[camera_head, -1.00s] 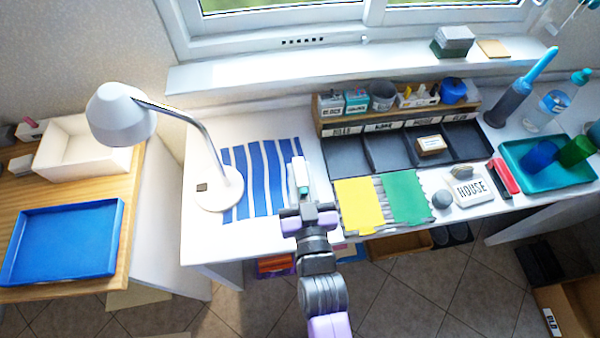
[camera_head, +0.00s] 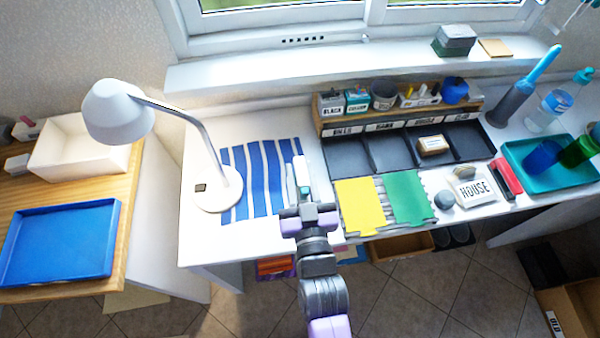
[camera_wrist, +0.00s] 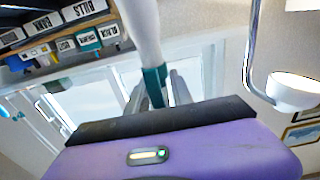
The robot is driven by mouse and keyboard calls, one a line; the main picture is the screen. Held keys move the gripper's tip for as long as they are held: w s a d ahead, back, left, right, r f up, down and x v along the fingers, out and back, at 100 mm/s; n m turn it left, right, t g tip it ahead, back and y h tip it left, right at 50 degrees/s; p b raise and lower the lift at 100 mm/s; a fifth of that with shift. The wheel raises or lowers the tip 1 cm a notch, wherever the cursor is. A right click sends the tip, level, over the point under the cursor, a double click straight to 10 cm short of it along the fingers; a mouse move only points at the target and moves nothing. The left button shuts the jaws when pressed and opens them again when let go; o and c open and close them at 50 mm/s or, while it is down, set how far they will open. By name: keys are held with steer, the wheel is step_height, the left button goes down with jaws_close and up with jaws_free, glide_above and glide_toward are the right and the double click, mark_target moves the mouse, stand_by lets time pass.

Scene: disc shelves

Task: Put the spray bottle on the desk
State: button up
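The spray bottle (camera_head: 302,172), white with a teal part, is in front of my gripper (camera_head: 306,202) in the head view. It shows over the front of the white desk (camera_head: 250,237), beside the right edge of the blue-striped mat (camera_head: 262,170). In the wrist view, the grey fingers of my gripper (camera_wrist: 157,92) are on both sides of the teal part, and the white part of the spray bottle (camera_wrist: 145,32) extends beyond them. The fingers look closed on it. Whether its far end touches the desk I cannot tell.
A white lamp (camera_head: 217,190) stands left of the mat. Yellow (camera_head: 357,204) and green (camera_head: 408,197) pieces lie to the right. Behind are a dark compartment tray (camera_head: 345,157) and a labelled organizer (camera_head: 330,125). A teal tray (camera_head: 515,150) is at the right.

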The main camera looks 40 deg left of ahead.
steer(key=shift+o, duration=0.7)
steer(key=shift+s+d+f+g, duration=0.15)
steer(key=shift+f+g, duration=0.15)
steer(key=shift+f, duration=0.5)
steer(key=shift+r, duration=0.1)
steer(key=shift+r+p, duration=0.55)
steer(key=shift+p, duration=0.25)
steer(key=shift+d, duration=0.25)
steer(key=v, duration=1.1)
steer(key=shift+s+r+b, duration=0.25)
steer(key=shift+r+b, duration=0.1)
steer(key=shift+b, duration=0.1)
